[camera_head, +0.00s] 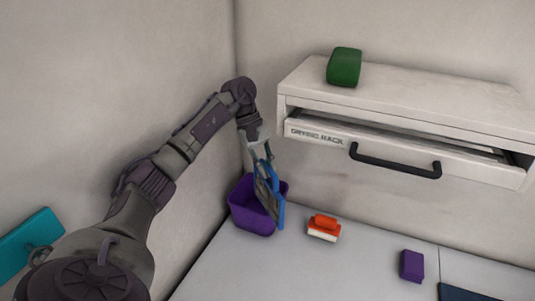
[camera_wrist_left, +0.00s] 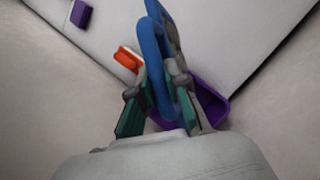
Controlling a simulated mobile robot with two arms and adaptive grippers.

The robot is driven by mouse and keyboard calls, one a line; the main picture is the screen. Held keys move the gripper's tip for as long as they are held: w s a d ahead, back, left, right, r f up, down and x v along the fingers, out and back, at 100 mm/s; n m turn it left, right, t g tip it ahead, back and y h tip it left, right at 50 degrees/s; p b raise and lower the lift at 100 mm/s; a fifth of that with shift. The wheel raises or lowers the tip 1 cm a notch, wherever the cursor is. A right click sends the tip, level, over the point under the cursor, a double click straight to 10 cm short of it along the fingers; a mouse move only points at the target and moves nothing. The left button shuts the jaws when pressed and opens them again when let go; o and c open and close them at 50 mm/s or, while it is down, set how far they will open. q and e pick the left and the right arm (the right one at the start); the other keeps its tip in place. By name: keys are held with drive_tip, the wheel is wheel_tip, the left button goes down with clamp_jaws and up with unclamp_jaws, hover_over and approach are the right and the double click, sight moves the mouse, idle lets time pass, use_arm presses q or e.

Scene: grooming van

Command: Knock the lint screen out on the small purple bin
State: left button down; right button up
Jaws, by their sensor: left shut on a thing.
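The lint screen has a blue frame (camera_head: 279,209) and a grey mesh. My left gripper (camera_head: 260,160) is shut on its blue handle loop, which also shows between the fingers in the left wrist view (camera_wrist_left: 152,55). The screen hangs down, tilted, in front of and over the right side of the small purple bin (camera_head: 246,217). The bin stands in the back corner of the counter and also shows behind the fingers in the left wrist view (camera_wrist_left: 212,103). I cannot tell whether the screen touches the bin. The right gripper is not in view.
An orange and white brush-like block (camera_head: 324,228) stands right of the bin. A purple block (camera_head: 411,265) and a dark blue flat thing (camera_head: 466,292) lie farther right. The drying rack drawer (camera_head: 330,137) juts out above, with a green object (camera_head: 344,66) on top. A teal panel (camera_head: 28,243) is left.

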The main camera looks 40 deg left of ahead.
sight(267, 182)
use_arm(q)
drive_tip(key=shift+s+d, duration=0.2)
drive_tip(key=shift+s+d+f, duration=0.25)
drive_tip(key=shift+s+d, duration=0.45)
drive_tip(key=shift+f, duration=0.75)
drive_tip(key=shift+w+a+f, duration=0.15)
drive_tip(key=shift+a+f, duration=0.05)
drive_tip(key=shift+f, duration=0.25)
drive_tip(key=shift+w+a+f, duration=0.15)
drive_tip(key=shift+f, duration=0.4)
drive_tip(key=shift+d, duration=0.1)
drive_tip(key=shift+s, duration=0.1)
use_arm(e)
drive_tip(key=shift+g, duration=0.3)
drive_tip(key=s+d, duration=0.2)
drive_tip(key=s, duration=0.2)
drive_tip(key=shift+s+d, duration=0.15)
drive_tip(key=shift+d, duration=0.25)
